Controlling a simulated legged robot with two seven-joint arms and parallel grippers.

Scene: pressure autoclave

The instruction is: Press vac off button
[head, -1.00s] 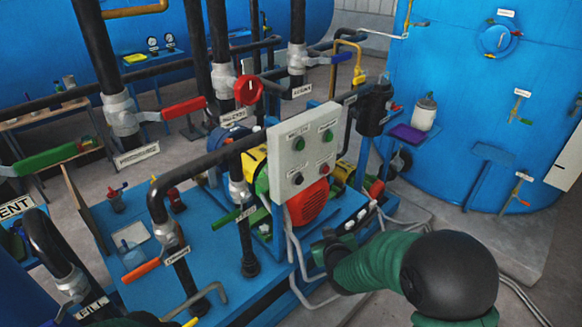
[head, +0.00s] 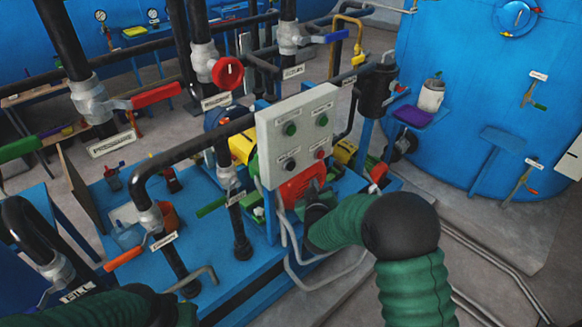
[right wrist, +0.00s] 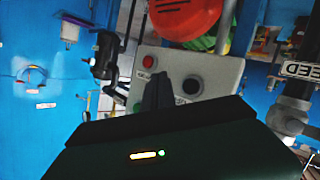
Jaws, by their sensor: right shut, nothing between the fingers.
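A pale grey control panel (head: 304,143) stands upright in the middle of the head view. It has two green buttons (head: 290,129) on top, and a black button (head: 290,165) and a red button (head: 320,154) below. The small labels are too blurred to tell which one is vac off. My right gripper (head: 313,190) is shut and empty, just below the panel's lower edge. In the right wrist view its dark fingers (right wrist: 157,93) lie in front of the panel, between the red button (right wrist: 149,61) and the black button (right wrist: 192,87). Contact cannot be made out. My left gripper is out of view.
A red motor (head: 302,186) sits right behind and below the panel. Black pipes with a red-handled valve (head: 157,96) and a red round valve (head: 228,72) stand to the left. A blue tank (head: 460,100) is at the right. Grey floor (head: 480,270) lies open at lower right.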

